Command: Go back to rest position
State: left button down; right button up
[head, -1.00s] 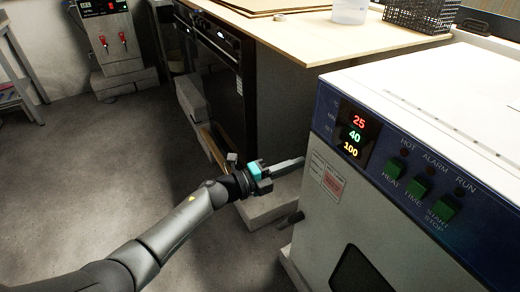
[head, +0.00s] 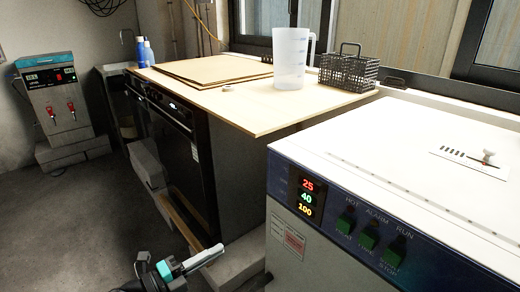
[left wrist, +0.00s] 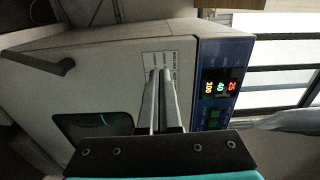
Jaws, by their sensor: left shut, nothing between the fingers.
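My left gripper (head: 205,258) is low in the head view, in front of the left side of the drying oven (head: 345,165). Its two grey fingers lie together with nothing between them, and they also show in the left wrist view (left wrist: 161,98). The oven stands at the right with a white top and a blue panel (head: 335,228) showing 25, 40 and 100. In the left wrist view the oven front (left wrist: 110,65) appears sideways beyond the fingers, with its handle (left wrist: 45,62) and dark window. My right gripper is not in view.
A wooden worktop (head: 262,104) holds a clear jug (head: 291,62), a black wire basket (head: 348,72) and flat boards (head: 213,69). A black oven (head: 178,150) sits below it. A water heater (head: 58,95) stands at the far left. The floor (head: 75,215) at left is clear.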

pick_arm(q)
jog(key=s+a+f+n+g+y+p, duration=0.1)
jog(key=s+a+f+n+y+p, duration=0.25)
jog(key=a+f+n+y, duration=0.35)
jog(key=s+a+f+n+y+p, duration=0.3)
jog(key=s+f+n+y, duration=0.15)
jog(key=f+n, duration=0.55)
jog(key=s+f+n+g+p, duration=0.1)
jog(key=s+f+n+g, duration=0.1)
jog(key=s, duration=0.7)
jog(key=s+f+n+g+y+p, duration=0.1)
jog(key=s+f+n+g, duration=0.2)
jog(key=s+f, duration=0.3)
jog(key=s+f+n+g+y+p, duration=0.1)
jog(key=s+f+n+g+p, duration=0.1)
jog(key=s, duration=1.1)
notch_tip(320, 180, down, 3)
jog(key=shift+s+d+r+n+g, duration=0.15)
jog(key=shift+s+d+n+g, duration=0.25)
jog(key=shift+g, duration=0.6)
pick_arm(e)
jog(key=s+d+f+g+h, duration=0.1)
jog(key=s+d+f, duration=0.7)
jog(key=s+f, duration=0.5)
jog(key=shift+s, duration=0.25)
